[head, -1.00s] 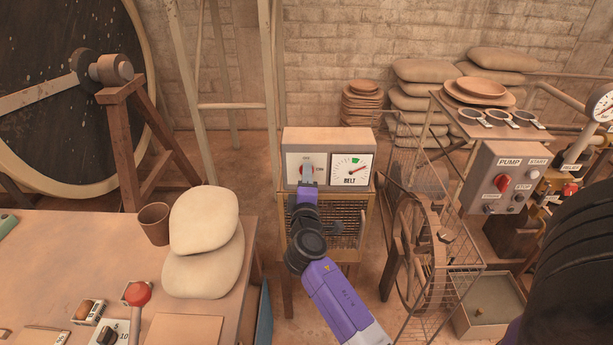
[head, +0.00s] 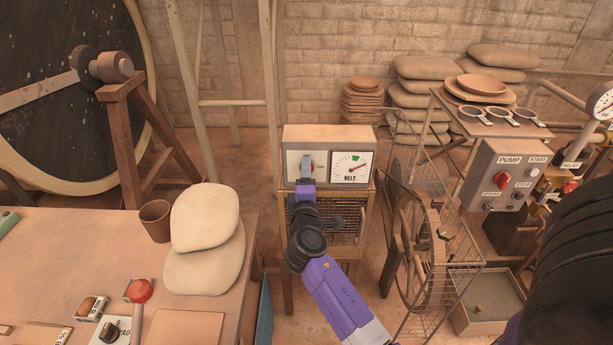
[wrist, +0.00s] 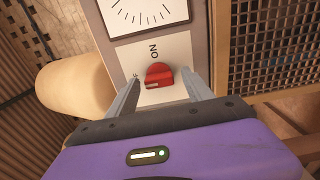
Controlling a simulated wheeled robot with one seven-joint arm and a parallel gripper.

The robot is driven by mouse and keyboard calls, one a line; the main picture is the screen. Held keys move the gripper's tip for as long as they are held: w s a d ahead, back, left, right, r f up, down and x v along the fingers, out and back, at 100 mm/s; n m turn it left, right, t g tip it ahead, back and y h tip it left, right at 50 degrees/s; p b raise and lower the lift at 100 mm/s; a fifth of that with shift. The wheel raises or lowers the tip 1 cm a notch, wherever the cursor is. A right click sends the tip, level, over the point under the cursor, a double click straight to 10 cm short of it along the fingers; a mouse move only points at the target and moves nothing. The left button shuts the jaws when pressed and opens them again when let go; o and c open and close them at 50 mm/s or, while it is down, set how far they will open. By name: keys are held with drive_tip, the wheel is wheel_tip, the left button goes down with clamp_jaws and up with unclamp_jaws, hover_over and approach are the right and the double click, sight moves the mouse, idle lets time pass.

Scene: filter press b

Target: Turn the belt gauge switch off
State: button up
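The belt gauge box (head: 328,134) is a pale box on a stand with a mesh front. Its white BELT dial (head: 352,172) has a green band, and the needle points up and right. The red switch knob (wrist: 159,76) is left of the dial in the head view, mostly hidden there by my gripper (head: 307,168). In the wrist view, my gripper (wrist: 160,82) is open, one finger on each side of the knob with small gaps. The ON label shows above the knob; the other label is partly hidden by a finger. A pale mark shows at the knob's lower left.
A wire guard (head: 450,250) with a wheel stands right of the box. The PUMP panel (head: 505,170) is further right. A table (head: 70,250) with two pale sacks (head: 204,240) is at the left.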

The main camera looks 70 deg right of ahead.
drive_tip(key=b+v, duration=0.1)
drive_tip(key=v, duration=0.7)
drive_tip(key=shift+b, duration=0.3)
idle(0.4)
drive_tip(key=w+a+f+t+y, duration=0.15)
drive_tip(key=a+t+y, duration=0.8)
drive_tip(key=a, duration=1.05)
drive_tip(key=s+a+m+g+y, duration=0.1)
drive_tip(key=s+a+m+y, duration=0.1)
drive_tip(key=s+a, duration=0.5)
drive_tip(key=s+a+r+m+y, duration=0.1)
drive_tip(key=s+a+y, duration=0.4)
drive_tip(key=s, duration=0.9)
drive_tip(key=shift+a+m+g, duration=0.35)
drive_tip(key=shift+a+m, duration=0.55)
drive_tip(key=shift+a, duration=0.7)
